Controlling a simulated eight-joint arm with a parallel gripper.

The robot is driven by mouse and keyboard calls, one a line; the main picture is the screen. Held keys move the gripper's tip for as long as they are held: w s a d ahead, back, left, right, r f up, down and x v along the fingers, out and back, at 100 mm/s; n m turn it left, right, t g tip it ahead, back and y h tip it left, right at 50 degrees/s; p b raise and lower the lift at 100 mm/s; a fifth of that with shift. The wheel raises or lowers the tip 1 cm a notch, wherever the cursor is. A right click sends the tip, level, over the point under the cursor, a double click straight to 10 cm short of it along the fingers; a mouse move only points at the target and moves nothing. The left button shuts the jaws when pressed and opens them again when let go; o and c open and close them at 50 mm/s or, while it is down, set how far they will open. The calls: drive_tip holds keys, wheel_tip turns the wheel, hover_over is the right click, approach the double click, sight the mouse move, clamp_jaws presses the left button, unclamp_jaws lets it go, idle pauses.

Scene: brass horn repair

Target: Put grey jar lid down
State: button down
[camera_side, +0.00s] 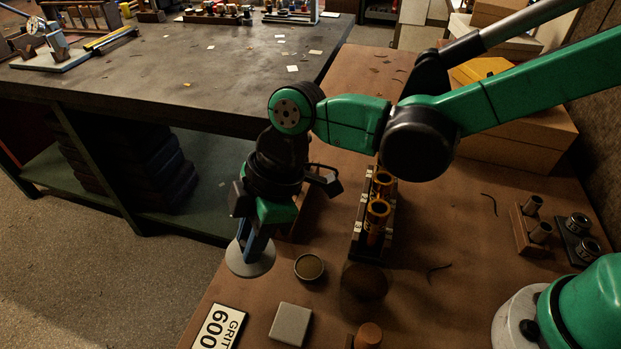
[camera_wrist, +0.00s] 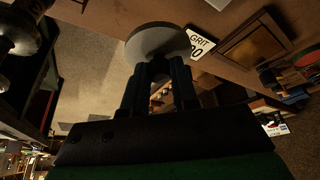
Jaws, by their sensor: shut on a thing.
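The grey jar lid (camera_side: 250,265) is a flat round disc. My gripper (camera_side: 256,246) points down and is shut on it in the side view, where the lid shows against the floor and the left edge of the brown bench (camera_side: 460,235). I cannot tell its exact height. In the wrist view the lid (camera_wrist: 162,40) sits at the tips of the two dark fingers of my gripper (camera_wrist: 158,68). A dark, see-through round jar-like thing (camera_side: 364,284) stands on the bench to the right.
A small round tin (camera_side: 309,267) with brown contents is just right of the lid. A grey block (camera_side: 290,324) and a "GRIT 600" card (camera_side: 218,328) lie in front. A rack with copper-coloured cylinders (camera_side: 377,215) stands behind. Bare bench lies right of the rack.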

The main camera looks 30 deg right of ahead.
sight(253, 283)
drive_tip(key=shift+f, duration=3.45)
drive_tip(key=c, duration=0.7)
unclamp_jaws()
drive_tip(key=shift+f, duration=0.1)
drive_tip(key=v, duration=1.2)
drive_tip(key=d+m+t+h, duration=0.1)
drive_tip(key=d+m+t, duration=0.1)
drive_tip(key=d+m, duration=0.3)
drive_tip(key=d+r+m+t+h, duration=0.1)
drive_tip(key=d+m+t+h, duration=0.1)
drive_tip(key=d+m, duration=0.4)
drive_tip(key=s+d+r+m+t+h, duration=0.1)
drive_tip(key=d+m+t, duration=0.1)
drive_tip(key=d+m, duration=0.4)
drive_tip(key=shift+d+t+h, duration=0.3)
drive_tip(key=shift+d+t, duration=0.1)
drive_tip(key=shift+d, duration=2.15)
